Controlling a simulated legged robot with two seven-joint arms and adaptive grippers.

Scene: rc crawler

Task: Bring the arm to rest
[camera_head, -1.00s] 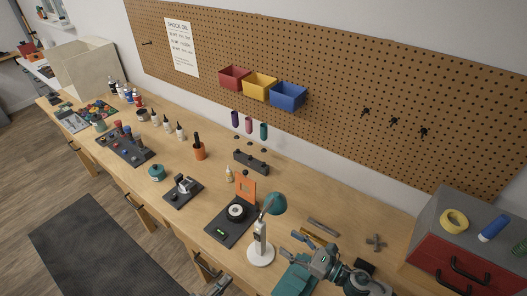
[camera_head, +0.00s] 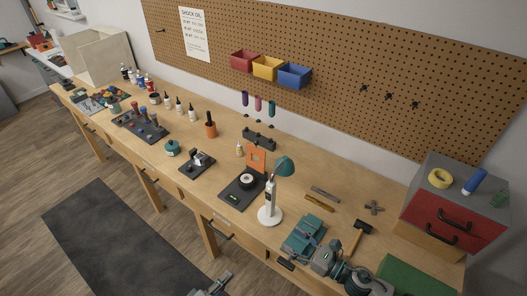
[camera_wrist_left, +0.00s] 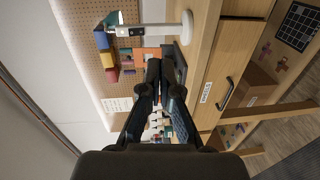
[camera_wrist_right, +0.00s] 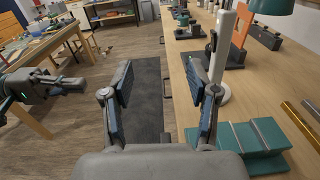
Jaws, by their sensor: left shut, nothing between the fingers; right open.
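My left gripper (camera_head: 217,284) is at the bottom edge of the head view, low in front of the bench. Its two dark fingers are together in the left wrist view (camera_wrist_left: 160,75), with nothing between them. It also shows at the left of the right wrist view (camera_wrist_right: 68,85). My right gripper (camera_head: 300,257) is by the bench's front edge, beside a teal stepped block (camera_head: 303,233). In the right wrist view its fingers (camera_wrist_right: 160,85) are wide apart and empty, with floor and mat behind them.
The wooden bench (camera_head: 330,212) carries a white lamp (camera_head: 269,200) with a teal shade, a dark scale (camera_head: 240,190), a hammer (camera_head: 358,238) and a red drawer box (camera_head: 455,215). A green mat (camera_head: 415,278) lies at the right. The floor before the bench holds a dark mat (camera_head: 120,240).

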